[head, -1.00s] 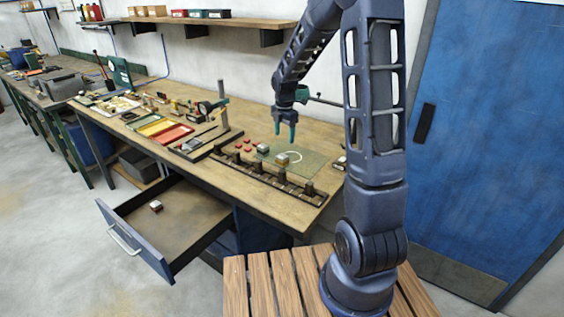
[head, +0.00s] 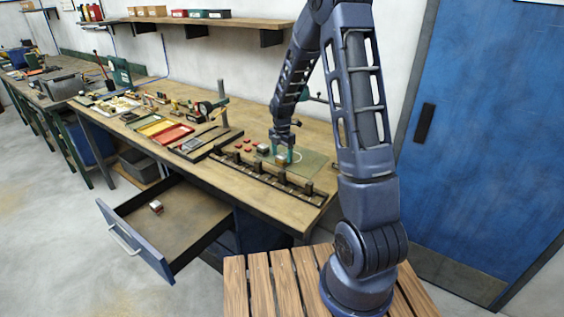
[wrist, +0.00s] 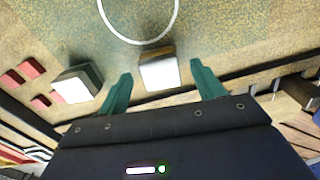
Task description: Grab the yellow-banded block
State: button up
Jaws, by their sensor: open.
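A small block with a white top and a yellow-brown band (wrist: 160,71) sits on the green mat (wrist: 225,40), just by a white ring. It also shows in the head view (head: 281,160), partly hidden by my fingers. My gripper (wrist: 162,74) is open, with one green finger on each side of this block and gaps between. In the head view my gripper (head: 284,154) is low over the mat at the block. I cannot tell whether the fingertips reach down beside it. A second white-topped block with a dark grey-green band (wrist: 80,83) stands to the left.
Several red pieces (wrist: 32,70) lie left of the second block. A dark rail with upright posts (head: 262,177) runs along the bench's front side. An open drawer (head: 128,238) holds another small block (head: 156,206). Coloured trays (head: 172,135) are further left.

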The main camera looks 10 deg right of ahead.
jog(key=shift+f, duration=1.35)
jog(key=shift+c, duration=0.2)
grip_shut()
